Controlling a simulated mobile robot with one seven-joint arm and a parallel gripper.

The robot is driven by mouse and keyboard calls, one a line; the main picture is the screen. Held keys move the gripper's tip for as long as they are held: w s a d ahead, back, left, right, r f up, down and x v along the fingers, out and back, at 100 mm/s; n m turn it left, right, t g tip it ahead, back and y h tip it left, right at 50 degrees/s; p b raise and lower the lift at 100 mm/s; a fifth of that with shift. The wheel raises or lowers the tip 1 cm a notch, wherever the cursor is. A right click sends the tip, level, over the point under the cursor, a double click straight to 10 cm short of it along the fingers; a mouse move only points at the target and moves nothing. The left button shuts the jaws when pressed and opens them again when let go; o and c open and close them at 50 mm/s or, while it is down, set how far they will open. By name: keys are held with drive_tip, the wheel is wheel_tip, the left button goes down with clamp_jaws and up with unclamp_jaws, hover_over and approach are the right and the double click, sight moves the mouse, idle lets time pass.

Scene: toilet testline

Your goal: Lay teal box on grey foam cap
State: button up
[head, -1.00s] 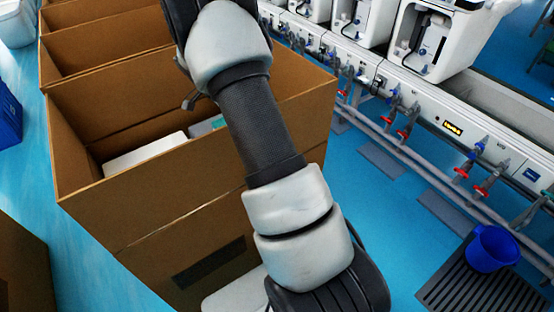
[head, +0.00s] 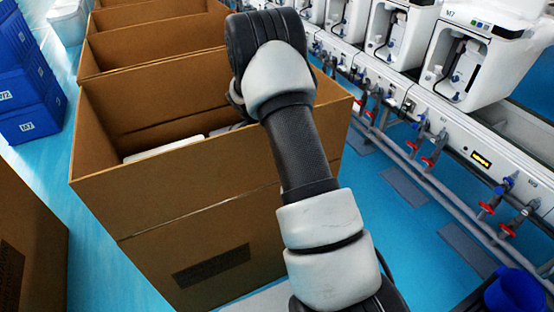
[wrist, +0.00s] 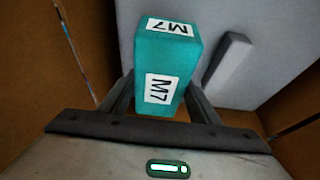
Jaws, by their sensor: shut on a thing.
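The teal box (wrist: 165,60) has white M7 labels and sits between the two fingers of my gripper (wrist: 160,100) in the wrist view. My gripper is shut on it. Beyond it lies a pale grey surface that looks like the grey foam cap (wrist: 275,50), with a raised grey bar beside the teal box. I cannot tell whether box and cap touch. In the head view the pale cap (head: 165,149) shows inside the open cardboard carton (head: 165,205). My arm and the carton wall hide the gripper and teal box there.
Brown carton walls rise on both sides in the wrist view. More open cartons (head: 160,45) stand behind. Blue crates (head: 28,95) are at the left. A bench with white toilet units (head: 470,60), pipes and red and blue valves runs along the right. Blue floor lies between.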

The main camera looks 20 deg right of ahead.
drive_tip(key=shift+f, duration=1.55)
drive_tip(key=shift+b, duration=0.3)
drive_tip(key=shift+f, duration=0.2)
drive_tip(key=o, duration=1.3)
drive_tip(key=shift+a+r, duration=0.15)
drive_tip(key=shift+r, duration=0.35)
drive_tip(key=p+v, duration=0.2)
drive_tip(key=v, duration=0.9)
drive_tip(key=shift+r, duration=0.2)
